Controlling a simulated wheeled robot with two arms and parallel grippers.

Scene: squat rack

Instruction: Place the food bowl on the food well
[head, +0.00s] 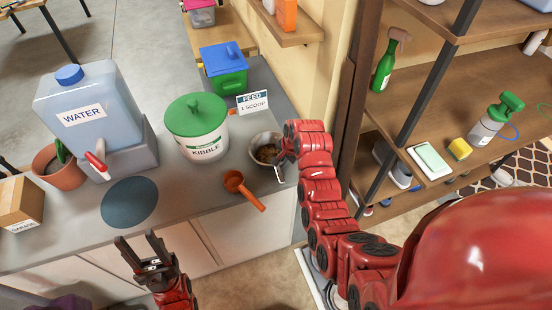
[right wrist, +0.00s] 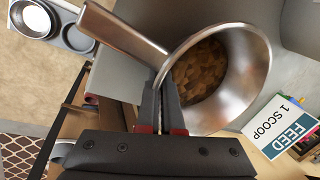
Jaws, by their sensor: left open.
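The food bowl (head: 264,148) is a steel bowl with brown kibble, at the counter's right end. In the right wrist view the bowl (right wrist: 238,85) fills the upper right, with a flat metal handle at its left. My right gripper (head: 281,163) is shut on the bowl at its rim beside the handle; its dark fingers (right wrist: 164,88) show there. I cannot tell whether the bowl touches the counter. A grey stand on the floor, at the right wrist view's top left, has a steel dish (right wrist: 35,20) and a round well (right wrist: 78,38). My left gripper (head: 138,245) is open and empty.
The counter (head: 170,203) carries a kibble bucket (head: 198,125), orange scoop (head: 243,188), water tank (head: 90,108), blue mat (head: 129,203), plant pot (head: 58,168) and feed sign (head: 252,102). A shelf unit (head: 440,75) stands at right. Floor is open in front.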

